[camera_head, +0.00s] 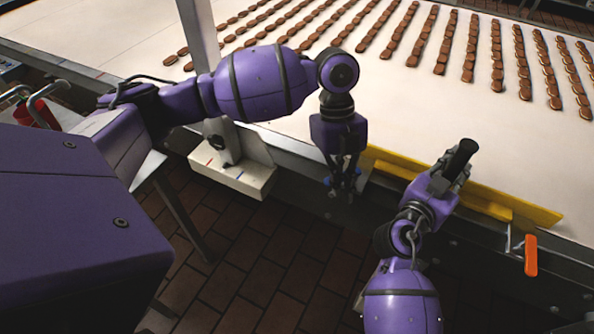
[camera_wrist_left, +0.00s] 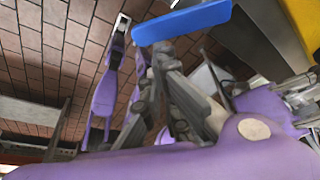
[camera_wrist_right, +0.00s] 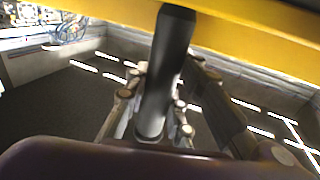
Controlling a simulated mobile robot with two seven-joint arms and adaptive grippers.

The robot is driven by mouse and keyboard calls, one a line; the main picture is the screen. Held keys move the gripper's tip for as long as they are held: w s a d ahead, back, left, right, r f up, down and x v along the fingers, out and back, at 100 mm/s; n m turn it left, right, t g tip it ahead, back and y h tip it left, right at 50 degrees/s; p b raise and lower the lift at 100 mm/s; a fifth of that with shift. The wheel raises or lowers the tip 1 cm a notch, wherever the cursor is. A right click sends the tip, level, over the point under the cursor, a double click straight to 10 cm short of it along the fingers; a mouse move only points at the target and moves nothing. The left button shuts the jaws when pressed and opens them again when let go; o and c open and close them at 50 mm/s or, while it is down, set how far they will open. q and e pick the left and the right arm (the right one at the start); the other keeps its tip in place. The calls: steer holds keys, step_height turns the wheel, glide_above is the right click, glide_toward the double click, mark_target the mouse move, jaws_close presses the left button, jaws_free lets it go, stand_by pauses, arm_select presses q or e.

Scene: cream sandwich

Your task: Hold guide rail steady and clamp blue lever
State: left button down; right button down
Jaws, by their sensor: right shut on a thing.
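The yellow guide rail (camera_head: 510,202) runs along the conveyor's near edge; it also crosses the top of the right wrist view (camera_wrist_right: 260,20). My right gripper (camera_head: 448,172) is shut on a black handle (camera_head: 464,150) at the rail, seen upright between its fingers in the right wrist view (camera_wrist_right: 168,70). The blue lever (camera_wrist_left: 182,21) is a flat bar beyond the fingertips of my left gripper (camera_wrist_left: 157,65). In the head view, the left gripper (camera_head: 343,190) points down at the lever and mostly hides it. Whether its fingers touch the lever is unclear.
The white conveyor (camera_head: 330,75) carries several rows of brown cream sandwiches (camera_head: 468,60). An orange lever (camera_head: 531,255) hangs at the right end of the rail. A white box (camera_head: 235,175) is fixed on the conveyor side left of my left gripper. Brown floor tiles (camera_head: 240,260) lie below.

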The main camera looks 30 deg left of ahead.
mark_target(325, 179)
arm_select(q)
steer(key=a+m, duration=0.1)
steer(key=w+a+m, duration=0.1)
steer(key=a+m, duration=0.1)
steer(key=shift+w+g+y, duration=0.2)
steer(key=shift+g+y, duration=0.2)
steer(key=m, duration=0.2)
steer(key=w+a+m+y, duration=0.1)
steer(key=shift+a+r+m, duration=0.1)
steer(key=shift+m, duration=0.3)
steer(key=shift+w+a+m+y, duration=0.4)
steer(key=shift+w+m, duration=0.2)
steer(key=shift+m, duration=0.5)
